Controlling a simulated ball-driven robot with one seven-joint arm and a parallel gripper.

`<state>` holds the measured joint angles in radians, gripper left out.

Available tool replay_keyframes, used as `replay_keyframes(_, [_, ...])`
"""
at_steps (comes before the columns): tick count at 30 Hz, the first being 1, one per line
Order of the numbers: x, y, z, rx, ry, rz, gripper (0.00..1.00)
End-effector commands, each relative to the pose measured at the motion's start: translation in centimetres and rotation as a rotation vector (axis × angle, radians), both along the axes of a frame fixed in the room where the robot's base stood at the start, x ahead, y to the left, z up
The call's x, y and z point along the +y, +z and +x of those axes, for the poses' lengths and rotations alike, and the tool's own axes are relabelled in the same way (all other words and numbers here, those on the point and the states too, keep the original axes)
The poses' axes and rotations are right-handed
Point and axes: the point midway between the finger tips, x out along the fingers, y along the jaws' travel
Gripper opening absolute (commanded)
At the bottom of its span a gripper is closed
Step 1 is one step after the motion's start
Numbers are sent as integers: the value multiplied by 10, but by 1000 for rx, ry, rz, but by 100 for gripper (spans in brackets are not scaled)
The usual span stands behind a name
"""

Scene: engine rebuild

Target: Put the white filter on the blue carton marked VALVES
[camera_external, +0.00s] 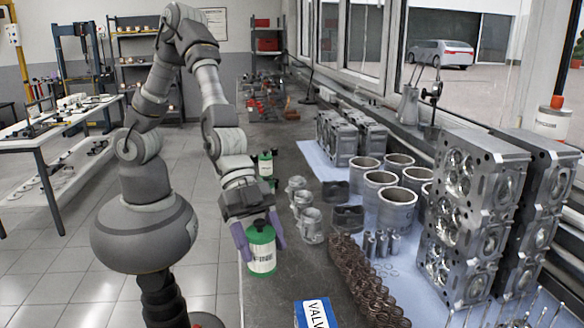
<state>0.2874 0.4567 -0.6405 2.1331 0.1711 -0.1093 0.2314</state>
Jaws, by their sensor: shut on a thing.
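The blue carton (315,313) marked VALVES lies at the bottom edge, right of and nearer than the held canister. The frame cuts off part of it.
Coiled springs (362,276) lie right of the carton. Pistons (308,222) stand right of my gripper. Metal cylinders (388,203) and tall engine heads (471,197) stand farther right. More green canisters (265,163) stand behind. Bare bench (303,268) lies between gripper and springs.

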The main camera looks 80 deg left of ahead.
Motion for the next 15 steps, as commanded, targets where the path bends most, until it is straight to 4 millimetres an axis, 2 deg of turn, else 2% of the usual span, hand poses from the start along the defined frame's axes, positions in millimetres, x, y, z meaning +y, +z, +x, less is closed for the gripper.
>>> replay_keyframes(3, [-30, -8, 24, 1, 1, -4, 28])
replay_keyframes(9, [-76, -13, 62, 0, 1, -3, 28])
replay_keyframes(15, [-98, -14, 82, 0, 2, -1, 28])
